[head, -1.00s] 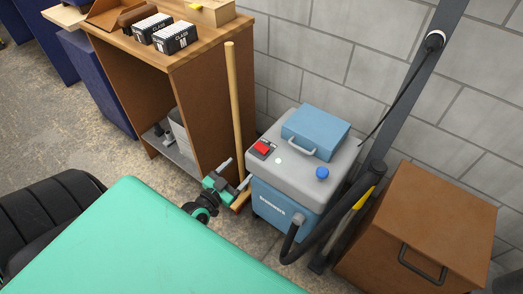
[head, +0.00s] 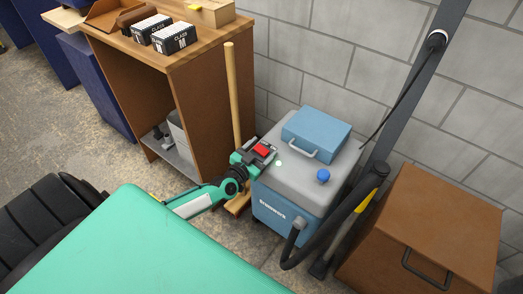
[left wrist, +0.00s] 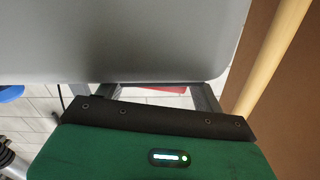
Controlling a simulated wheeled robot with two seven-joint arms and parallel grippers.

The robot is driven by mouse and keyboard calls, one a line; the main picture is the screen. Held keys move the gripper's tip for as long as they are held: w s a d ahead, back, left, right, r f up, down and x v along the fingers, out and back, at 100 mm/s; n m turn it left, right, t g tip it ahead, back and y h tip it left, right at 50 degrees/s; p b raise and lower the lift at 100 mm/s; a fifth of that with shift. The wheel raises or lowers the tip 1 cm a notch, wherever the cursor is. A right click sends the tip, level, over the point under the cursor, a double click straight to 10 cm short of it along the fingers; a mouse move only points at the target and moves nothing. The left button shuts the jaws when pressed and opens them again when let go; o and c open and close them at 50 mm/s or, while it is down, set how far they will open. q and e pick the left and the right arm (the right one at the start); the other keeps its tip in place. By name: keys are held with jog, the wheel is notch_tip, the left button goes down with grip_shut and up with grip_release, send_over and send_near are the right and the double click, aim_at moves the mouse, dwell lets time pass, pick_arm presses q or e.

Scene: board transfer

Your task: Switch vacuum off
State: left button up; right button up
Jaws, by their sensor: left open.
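The vacuum (head: 290,185) is a grey-topped, blue-bodied box standing on the floor by the block wall. Its red switch (head: 261,150) sits on a dark panel at the left edge of the grey top. My left gripper (head: 264,154) is open at that edge, its fingers around or just beside the switch. Contact cannot be told. In the left wrist view, the vacuum's grey surface (left wrist: 120,40) fills the top. My right gripper is out of view.
A blue case (head: 316,133) and a blue knob (head: 323,176) are on the vacuum's top. A wooden pole (head: 233,100) and brown cabinet (head: 210,110) stand close left. The black hose (head: 345,210) and a brown box (head: 430,225) stand right. A green surface (head: 140,250) fills the foreground.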

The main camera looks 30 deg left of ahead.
pick_arm(q)
jog(key=shift+w, duration=0.2)
jog(key=c, duration=1)
jog(key=shift+o, duration=0.2)
jog(key=shift+a+n, duration=0.1)
jog(key=shift+n, duration=1)
jog(key=shift+a+n, duration=0.1)
jog(key=shift+n, duration=1.1)
jog(key=shift+c, duration=0.2)
jog(key=o, duration=1)
